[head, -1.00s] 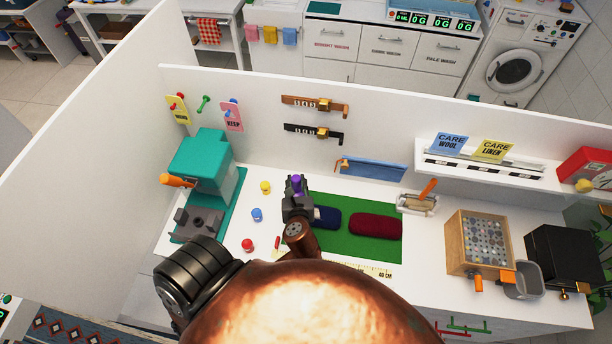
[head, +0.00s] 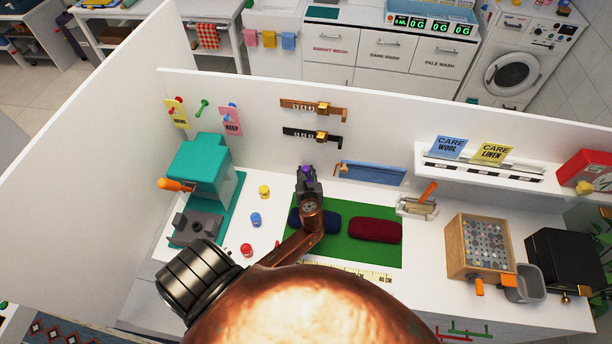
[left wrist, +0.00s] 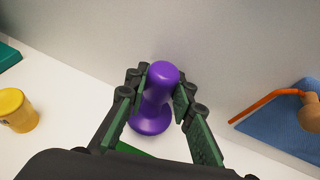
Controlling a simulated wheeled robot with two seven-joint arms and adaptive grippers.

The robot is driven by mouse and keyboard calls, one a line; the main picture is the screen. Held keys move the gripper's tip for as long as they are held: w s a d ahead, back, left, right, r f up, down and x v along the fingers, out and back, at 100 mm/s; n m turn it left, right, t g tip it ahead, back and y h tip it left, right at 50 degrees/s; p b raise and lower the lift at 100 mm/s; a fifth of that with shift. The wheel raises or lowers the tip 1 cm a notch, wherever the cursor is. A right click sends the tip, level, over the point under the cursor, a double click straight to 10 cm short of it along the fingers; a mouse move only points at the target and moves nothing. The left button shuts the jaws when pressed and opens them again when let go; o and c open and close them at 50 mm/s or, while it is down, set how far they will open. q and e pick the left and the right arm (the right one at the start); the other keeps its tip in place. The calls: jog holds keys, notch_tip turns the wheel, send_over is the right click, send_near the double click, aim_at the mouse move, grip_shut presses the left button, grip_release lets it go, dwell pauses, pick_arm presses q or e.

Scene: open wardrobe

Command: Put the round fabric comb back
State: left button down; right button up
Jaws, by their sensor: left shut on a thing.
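My left gripper (head: 308,178) is shut on a purple knob-shaped piece (head: 306,169), probably the round fabric comb. In the left wrist view the purple piece (left wrist: 155,95) stands roughly upright between the green-padded fingers (left wrist: 158,112), with a rounded top and a flared base. The gripper is over the back left of the green mat (head: 343,249), near the back wall panel. Whether the piece's base touches anything is unclear. My right gripper is out of view.
A blue roll (head: 328,222) and a maroon roll (head: 375,230) lie on the mat. Yellow (head: 264,191), blue (head: 256,219) and red (head: 246,250) small pieces stand to the left, beside a teal machine (head: 203,168). A blue panel with an orange rod (head: 372,173) is at the right.

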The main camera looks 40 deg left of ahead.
pick_arm(q)
jog(key=shift+f, duration=1.05)
jog(key=shift+f, duration=0.1)
jog(key=c, duration=1.7)
grip_release()
jog(key=shift+o, duration=0.2)
jog(key=v, duration=1.2)
